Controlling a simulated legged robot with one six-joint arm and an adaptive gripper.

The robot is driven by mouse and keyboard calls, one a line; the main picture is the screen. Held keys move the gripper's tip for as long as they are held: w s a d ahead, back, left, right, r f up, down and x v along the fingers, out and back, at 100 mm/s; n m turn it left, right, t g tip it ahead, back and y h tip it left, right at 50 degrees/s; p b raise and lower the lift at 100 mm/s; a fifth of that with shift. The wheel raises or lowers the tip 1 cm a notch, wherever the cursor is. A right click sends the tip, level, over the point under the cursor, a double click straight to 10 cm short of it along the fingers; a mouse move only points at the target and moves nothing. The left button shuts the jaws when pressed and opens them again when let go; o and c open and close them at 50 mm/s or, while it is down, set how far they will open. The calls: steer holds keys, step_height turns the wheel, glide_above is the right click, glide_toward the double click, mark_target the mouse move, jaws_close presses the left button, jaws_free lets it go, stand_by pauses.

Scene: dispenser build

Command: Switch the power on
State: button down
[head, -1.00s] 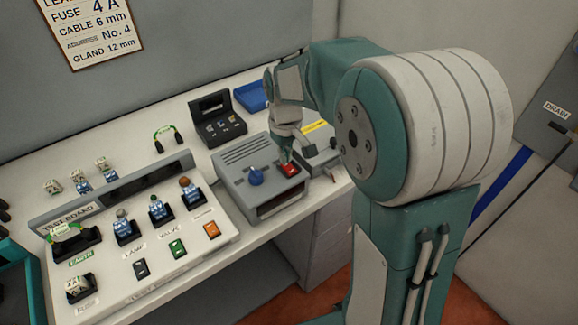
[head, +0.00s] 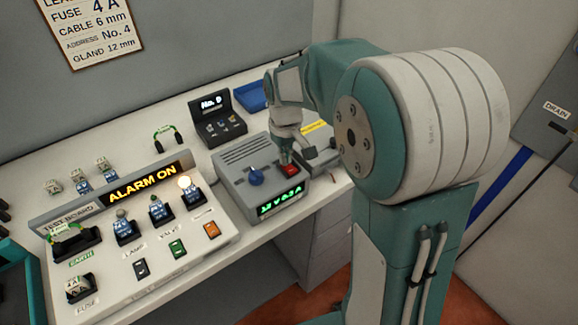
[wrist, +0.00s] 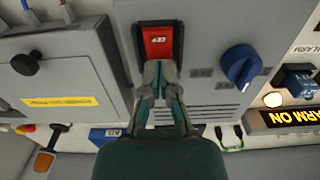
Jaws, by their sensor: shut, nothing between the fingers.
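The red power switch (head: 290,170) sits on top of the grey power supply box (head: 238,184), beside a blue knob (head: 256,176). In the wrist view the red switch (wrist: 158,45) is in a dark frame at the top centre. My gripper (wrist: 160,68) is shut and empty, with its fingertips at the near edge of the switch; I cannot tell whether they touch it. In the head view my gripper (head: 285,158) points down just behind the switch. The box's front display (head: 280,204) is lit with green characters.
The test board display (head: 143,184) reads "ALARM ON", and an alarm lamp (head: 185,183) glows. A small black unit (head: 215,118) has a lit screen. A grey box with a yellow label (wrist: 60,101) stands close beside the supply. The bench front is mostly clear.

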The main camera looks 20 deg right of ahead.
steer(key=shift+r, duration=3.25)
steer(key=shift+s+r, duration=0.15)
steer(key=shift+s, duration=0.05)
steer(key=s+r+m+t, duration=0.1)
steer(key=s+r+t, duration=0.1)
steer(key=s, duration=0.8)
steer(key=s+r+m+t, duration=0.1)
steer(key=s+m+t, duration=0.1)
steer(key=s, duration=0.8)
steer(key=shift+s+r+m+t, duration=0.3)
steer(key=shift+r+t, duration=0.1)
steer(key=shift+t, duration=0.4)
